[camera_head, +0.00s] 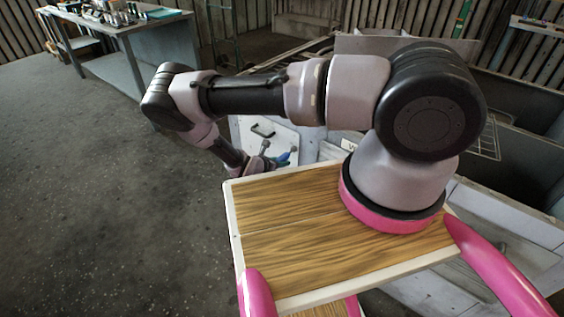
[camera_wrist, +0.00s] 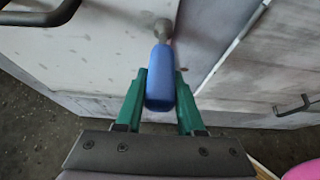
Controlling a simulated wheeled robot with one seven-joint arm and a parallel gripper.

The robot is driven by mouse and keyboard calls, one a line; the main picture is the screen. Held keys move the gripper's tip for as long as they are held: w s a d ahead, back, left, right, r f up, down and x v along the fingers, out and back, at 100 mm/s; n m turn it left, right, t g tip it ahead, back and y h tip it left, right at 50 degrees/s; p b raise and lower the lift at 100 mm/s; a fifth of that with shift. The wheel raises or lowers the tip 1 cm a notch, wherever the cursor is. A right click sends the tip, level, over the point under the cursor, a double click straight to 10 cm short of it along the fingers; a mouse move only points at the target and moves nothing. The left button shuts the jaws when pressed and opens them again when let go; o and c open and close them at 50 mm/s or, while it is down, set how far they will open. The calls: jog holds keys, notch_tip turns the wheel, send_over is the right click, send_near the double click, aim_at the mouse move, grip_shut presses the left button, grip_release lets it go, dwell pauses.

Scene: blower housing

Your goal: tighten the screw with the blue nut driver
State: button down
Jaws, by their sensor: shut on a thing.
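The blue nut driver (camera_wrist: 160,82) is between the two green fingers of my gripper (camera_wrist: 161,88) in the wrist view. My gripper is shut on its blue handle. A grey rounded end (camera_wrist: 163,27) shows beyond the handle, pointing away over a pale grey panel. I cannot tell whether it touches anything. In the head view the blue handle (camera_head: 284,158) is small and partly hidden behind my wooden-topped base. My gripper (camera_head: 282,160) is there beside the pale housing. The screw cannot be made out in either view.
The pale housing panel (camera_head: 275,130) carries a black handle (camera_head: 262,130). Two dark handles show in the wrist view, at upper left (camera_wrist: 40,12) and right (camera_wrist: 296,106). A workbench (camera_head: 130,30) with small items stands at the back left. The floor at left is clear.

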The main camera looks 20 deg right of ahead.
jog(key=s+a, duration=0.7)
jog(key=a, duration=0.3)
jog(key=shift+s, duration=0.25)
dwell(0.6)
jog(key=shift+a, duration=0.1)
